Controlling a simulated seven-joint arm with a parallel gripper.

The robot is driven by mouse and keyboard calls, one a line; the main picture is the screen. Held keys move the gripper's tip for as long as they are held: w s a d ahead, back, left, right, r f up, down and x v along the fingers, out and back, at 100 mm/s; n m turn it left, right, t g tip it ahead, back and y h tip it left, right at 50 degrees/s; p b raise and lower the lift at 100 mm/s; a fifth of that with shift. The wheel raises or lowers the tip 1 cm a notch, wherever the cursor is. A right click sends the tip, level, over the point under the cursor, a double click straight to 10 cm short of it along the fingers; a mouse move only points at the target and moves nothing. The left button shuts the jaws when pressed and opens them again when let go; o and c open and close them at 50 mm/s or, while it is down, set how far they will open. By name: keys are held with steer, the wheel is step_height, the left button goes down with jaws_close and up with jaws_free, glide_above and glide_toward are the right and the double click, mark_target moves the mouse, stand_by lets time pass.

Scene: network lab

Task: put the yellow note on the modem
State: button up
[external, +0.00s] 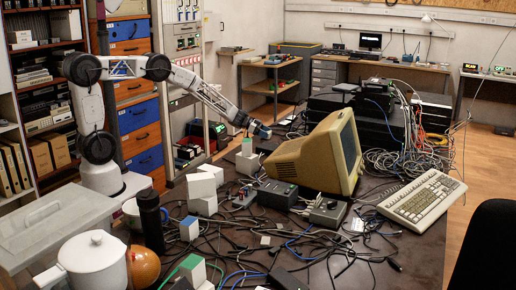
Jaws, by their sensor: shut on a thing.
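I cannot pick out a yellow note anywhere on the table. I cannot tell which one is the modem. My gripper is above and apart from both.
Tangled cables cover much of the table (415,262). White blocks (203,192) stand left of the dark box. A beige keyboard (422,200) lies at right. A white pot (92,262), a black bottle (150,220) and a clear bin (50,228) stand at front left.

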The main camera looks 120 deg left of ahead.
steer(key=shift+f, duration=0.1)
stand_by(0.3)
steer(key=o, duration=1)
steer(key=shift+c, duration=0.2)
steer(key=shift+v, duration=3.9)
steer(key=shift+d+f, duration=0.1)
steer(key=shift+f, duration=0.05)
